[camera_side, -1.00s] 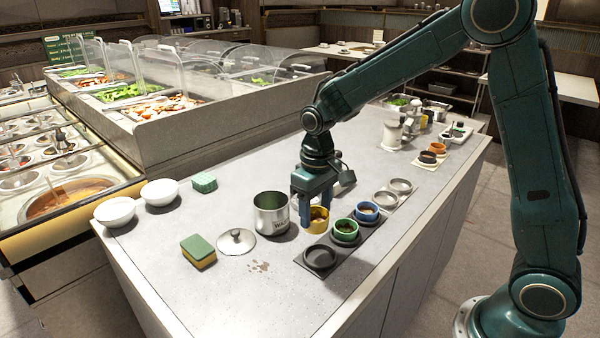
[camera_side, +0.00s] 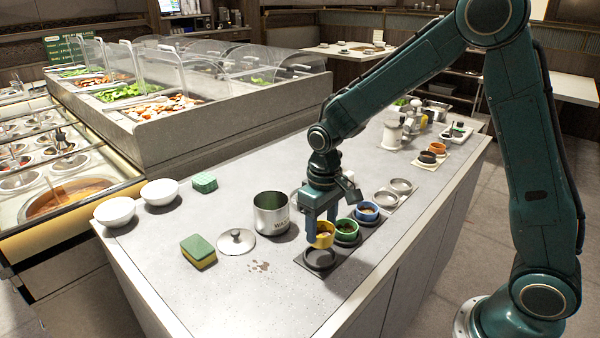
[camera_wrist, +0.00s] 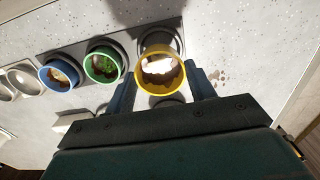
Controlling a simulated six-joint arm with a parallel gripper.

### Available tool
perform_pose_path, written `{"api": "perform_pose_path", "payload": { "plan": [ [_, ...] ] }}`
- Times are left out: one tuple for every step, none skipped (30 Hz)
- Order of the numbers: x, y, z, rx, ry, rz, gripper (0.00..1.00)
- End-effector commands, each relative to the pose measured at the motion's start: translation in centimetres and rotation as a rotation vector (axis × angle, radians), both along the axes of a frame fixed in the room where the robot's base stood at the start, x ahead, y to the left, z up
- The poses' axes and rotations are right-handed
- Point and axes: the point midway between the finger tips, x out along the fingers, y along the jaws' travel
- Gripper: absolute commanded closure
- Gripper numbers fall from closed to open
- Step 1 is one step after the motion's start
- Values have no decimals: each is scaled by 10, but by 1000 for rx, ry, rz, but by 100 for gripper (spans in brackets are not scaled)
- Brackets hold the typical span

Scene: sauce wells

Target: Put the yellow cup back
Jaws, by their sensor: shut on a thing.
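The yellow cup (camera_side: 324,235) is between the fingers of my gripper (camera_side: 318,240), which is shut on it. It is held upright just above and slightly behind an empty dark well (camera_side: 320,259) at the near end of the row. In the wrist view the yellow cup (camera_wrist: 160,72) has sauce in it and hides part of the well (camera_wrist: 158,38). The green cup (camera_side: 346,231) sits in the neighbouring well, and the blue cup (camera_side: 367,211) sits in the one beyond.
Two empty wells (camera_side: 400,186) lie farther along the row. A metal pot (camera_side: 271,213), a lid (camera_side: 236,241) and a green-yellow sponge (camera_side: 198,251) stand to the left. A brown spill (camera_side: 259,266) marks the counter. White bowls (camera_side: 115,211) are at far left.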

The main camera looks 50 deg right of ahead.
Motion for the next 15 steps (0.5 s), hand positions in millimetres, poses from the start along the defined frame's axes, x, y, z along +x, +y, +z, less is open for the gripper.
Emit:
{"api": "perform_pose_path", "payload": {
  "plan": [
    [-1, 0, -4, 0, 3, 0, 69],
    [0, 0, -7, 0, 3, 0, 69],
    [0, 0, -10, 0, 2, 0, 69],
    [-1, 0, -12, 0, 3, 0, 69],
    [-1, 0, -15, 0, 4, 0, 69],
    [-1, 0, -18, 0, 3, 0, 69],
    [-1, 0, -20, 0, 2, 0, 69],
    [-1, 0, -22, 0, 2, 0, 69],
    [-1, 0, -25, 0, 3, 0, 69],
    [-1, 0, -27, 0, 3, 0, 69],
    [0, 0, -29, 0, 2, 0, 69],
    [0, 0, -32, 0, 2, 0, 69],
    [0, 0, -33, 0, 2, 0, 69],
    [0, 0, -35, 0, 2, 0, 69],
    [0, 0, -37, 0, 2, 0, 69]
  ]
}}
